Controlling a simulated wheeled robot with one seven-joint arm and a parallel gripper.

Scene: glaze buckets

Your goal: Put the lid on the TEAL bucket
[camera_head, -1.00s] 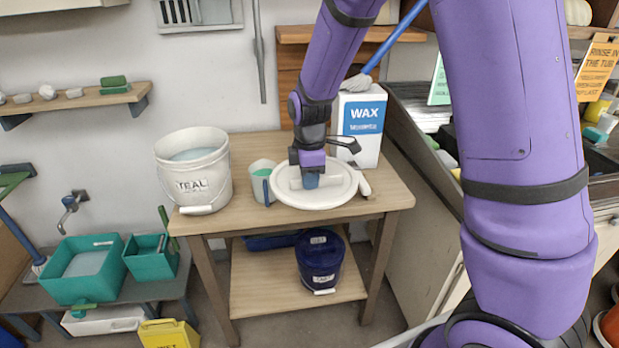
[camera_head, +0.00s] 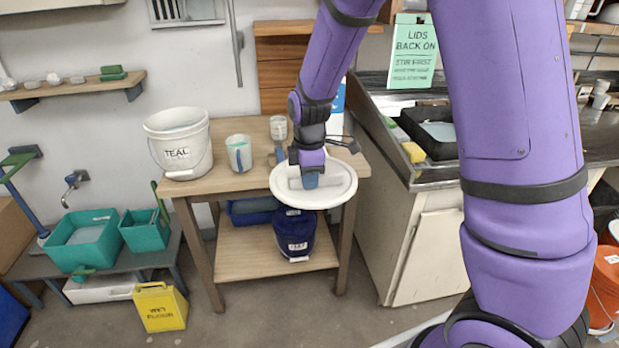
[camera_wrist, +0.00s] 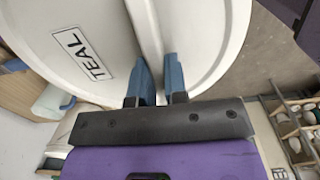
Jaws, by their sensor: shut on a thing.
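The white lid (camera_head: 283,190) is in my gripper (camera_head: 311,180), which is shut on the raised bar across its top. The lid is held roughly level, in front of the table's right front edge. In the wrist view the lid (camera_wrist: 85,40) fills much of the picture and bears a TEAL label; the blue fingertips of my gripper (camera_wrist: 160,82) close on its bar. The white bucket labelled TEAL (camera_head: 180,150) stands upright at the table's left end. It is open, with pale glaze inside and its wire handle hanging down.
A mug (camera_head: 238,152) stands on the wooden table (camera_head: 225,183) between the bucket and lid. A clear jar (camera_head: 278,128) stands behind. A dark blue bucket (camera_head: 295,235) is on the lower shelf. A counter is at right.

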